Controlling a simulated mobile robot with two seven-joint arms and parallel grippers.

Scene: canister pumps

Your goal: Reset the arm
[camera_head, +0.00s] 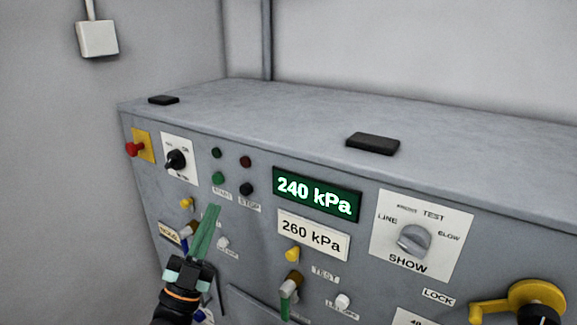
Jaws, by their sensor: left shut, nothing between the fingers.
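My left gripper (211,209) comes in from the bottom left, in front of the grey control panel (265,160). Its green fingers are shut with nothing between them and point up toward the area below the green START button (218,178). I cannot tell whether the fingertips touch the panel. The gripper hides part of the small valves and labels behind it. My right gripper does not show.
A lit display (317,194) reads 240 kPa; a plate (313,236) below reads 260 kPa. A SHOW dial (414,240) and a yellow LOCK handle (536,296) are at the right. A red knob (134,149) sticks out at the far left. Black blocks (373,143) lie on top.

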